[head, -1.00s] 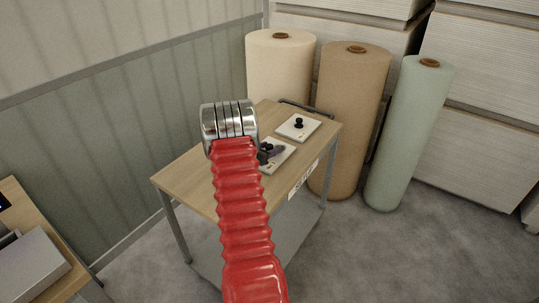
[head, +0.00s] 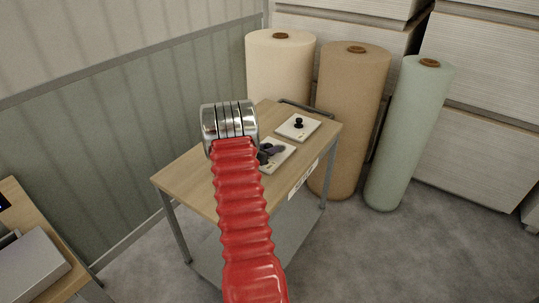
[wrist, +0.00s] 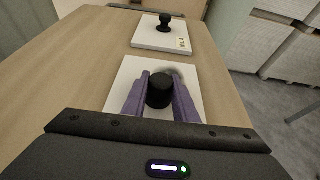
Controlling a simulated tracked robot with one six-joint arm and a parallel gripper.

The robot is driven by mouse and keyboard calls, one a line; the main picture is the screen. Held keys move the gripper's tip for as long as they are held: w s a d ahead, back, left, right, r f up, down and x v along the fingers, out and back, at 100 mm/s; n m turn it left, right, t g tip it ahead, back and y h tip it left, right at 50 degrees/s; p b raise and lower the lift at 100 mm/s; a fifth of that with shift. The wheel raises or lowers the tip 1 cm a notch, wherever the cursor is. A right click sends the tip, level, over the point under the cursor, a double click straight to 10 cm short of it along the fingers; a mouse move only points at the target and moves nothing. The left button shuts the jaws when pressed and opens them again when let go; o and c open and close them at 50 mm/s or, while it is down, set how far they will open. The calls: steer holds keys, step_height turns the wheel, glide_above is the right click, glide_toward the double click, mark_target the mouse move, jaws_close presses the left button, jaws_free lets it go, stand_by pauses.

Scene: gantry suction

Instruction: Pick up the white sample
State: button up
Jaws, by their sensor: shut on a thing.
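Two flat, pale square samples with black knobs lie on the wooden cart top. The near white sample (head: 281,161) is partly hidden behind my arm and gripper in the head view; its plate also shows in the wrist view (wrist: 130,75). My gripper (wrist: 160,92) has its purple fingers on either side of the near sample's black knob (wrist: 159,90), shut on it. The plate appears to rest on the cart top. The far white sample (head: 298,127) lies beyond it, apart from my gripper, with its knob upright and a small label on its corner (wrist: 182,43).
The wooden cart (head: 190,177) has a dark handle (head: 307,107) at its far end. Cream (head: 270,65), brown (head: 345,110) and green (head: 405,135) rolls stand behind and right of it. A desk with a grey box (head: 32,268) is at lower left. The cart's left half is bare.

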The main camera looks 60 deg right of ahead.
mark_target(270, 145)
jaws_close()
steer(key=shift+r, duration=0.15)
step_height(270, 145, up, 10)
steer(key=shift+f, duration=0.1)
stand_by(0.5)
steer(key=shift+s, duration=0.1)
stand_by(0.4)
